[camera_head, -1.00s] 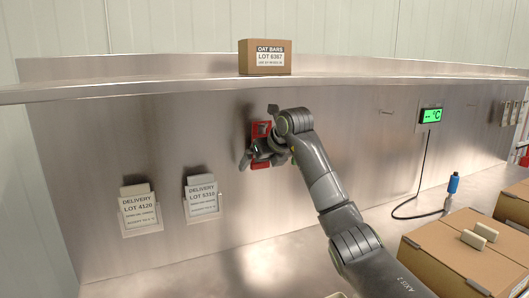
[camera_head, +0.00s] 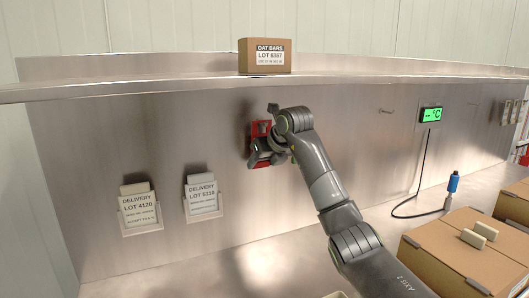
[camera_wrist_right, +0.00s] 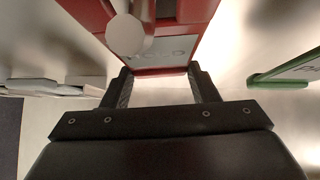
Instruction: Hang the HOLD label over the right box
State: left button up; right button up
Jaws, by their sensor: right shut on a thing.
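The red-framed label (camera_head: 257,129) hangs at the back wall, partly hidden by my right gripper. In the right wrist view the red label (camera_wrist_right: 162,71) has a pale face, its lettering too faint to read surely; a round-ended peg (camera_wrist_right: 125,33) stands in front of it. My right gripper (camera_head: 262,158) is shut on its lower edge; its fingers (camera_wrist_right: 162,88) also show in the wrist view. At the lower right are a near cardboard box (camera_head: 440,258) and another box (camera_head: 514,207) behind it. My left gripper is not in view.
Two delivery cards, LOT 4120 (camera_head: 140,212) and LOT 5210 (camera_head: 202,198), sit in wall holders. An OAT BARS carton (camera_head: 265,58) stands on the shelf. An empty hook (camera_head: 386,111), thermometer display (camera_head: 431,115) and cabled blue probe (camera_head: 453,183) are right. A green-framed label (camera_wrist_right: 285,72) hangs nearby.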

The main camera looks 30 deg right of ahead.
jog(key=c, duration=0.4)
jog(key=shift+r+p, duration=0.75)
jog(key=shift+r, duration=0.15)
jog(key=shift+c, duration=0.2)
jog(key=shift+s+f, duration=0.1)
jog(key=shift+s, duration=0.05)
jog(key=s+b, duration=0.2)
jog(key=s, duration=0.4)
jog(key=shift+s+a+b, duration=0.15)
jog(key=shift+b, duration=0.15)
